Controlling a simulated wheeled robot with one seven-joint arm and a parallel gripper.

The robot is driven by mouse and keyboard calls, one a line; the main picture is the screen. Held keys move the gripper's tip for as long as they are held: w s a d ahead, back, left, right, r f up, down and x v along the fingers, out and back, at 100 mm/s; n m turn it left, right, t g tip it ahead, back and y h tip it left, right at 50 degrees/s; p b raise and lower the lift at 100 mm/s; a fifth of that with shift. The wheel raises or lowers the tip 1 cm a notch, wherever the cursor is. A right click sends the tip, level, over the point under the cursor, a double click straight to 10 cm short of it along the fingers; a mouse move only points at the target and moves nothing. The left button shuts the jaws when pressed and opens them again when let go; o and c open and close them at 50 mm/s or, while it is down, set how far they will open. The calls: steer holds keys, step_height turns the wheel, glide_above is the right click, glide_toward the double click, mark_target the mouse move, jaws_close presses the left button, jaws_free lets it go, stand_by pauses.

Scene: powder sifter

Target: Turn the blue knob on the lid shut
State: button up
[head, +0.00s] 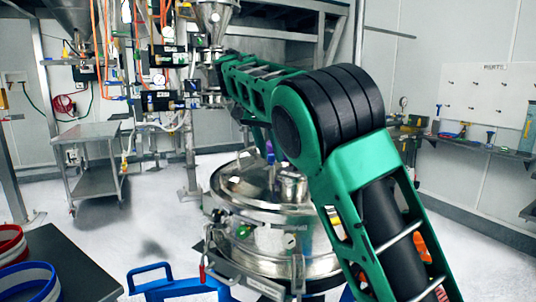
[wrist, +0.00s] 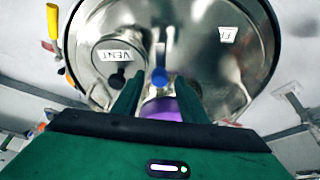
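The steel lid (wrist: 205,70) fills the upper wrist view. The small round blue knob (wrist: 160,77) shows near its middle, beyond my fingertips. My gripper (wrist: 160,85) has two dark green fingers standing apart, one on each side of a purple cylindrical part (wrist: 162,108). I cannot tell whether the fingers touch the purple part. The blue knob lies in line with the gap between the fingers. In the head view the lid tops the round steel vessel (head: 265,240); my arm crosses in front of its right side, and I cannot make out the fingers there.
The lid has a VENT port (wrist: 119,55) on the left and a second label (wrist: 229,34) on the right. A steel cart (head: 90,135) stands at the back left. A dark table with red and blue rings (head: 28,280) is at the front left. A blue frame (head: 165,285) stands before the vessel.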

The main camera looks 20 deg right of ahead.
jaws_close()
steer(key=n, duration=0.2)
steer(key=n+t+y, duration=0.1)
steer(key=n, duration=0.1)
steer(key=shift+s+d+r+n, duration=0.1)
steer(key=shift+d+n, duration=0.05)
steer(key=shift+n, duration=0.15)
steer(key=n+y, duration=0.1)
steer(key=n, duration=0.1)
steer(key=n+t, duration=0.1)
steer(key=n, duration=0.1)
steer(key=shift+d+n+y, duration=0.2)
steer(key=shift+n+y, duration=0.1)
steer(key=shift+y, duration=0.1)
steer(key=n+y, duration=0.1)
steer(key=n, duration=0.1)
steer(key=n+y, duration=0.1)
steer(key=n, duration=0.2)
steer(key=shift+d, duration=0.15)
steer(key=shift+n+g+y, duration=0.3)
steer(key=shift+n+y, duration=0.4)
steer(key=shift+n, duration=1.1)
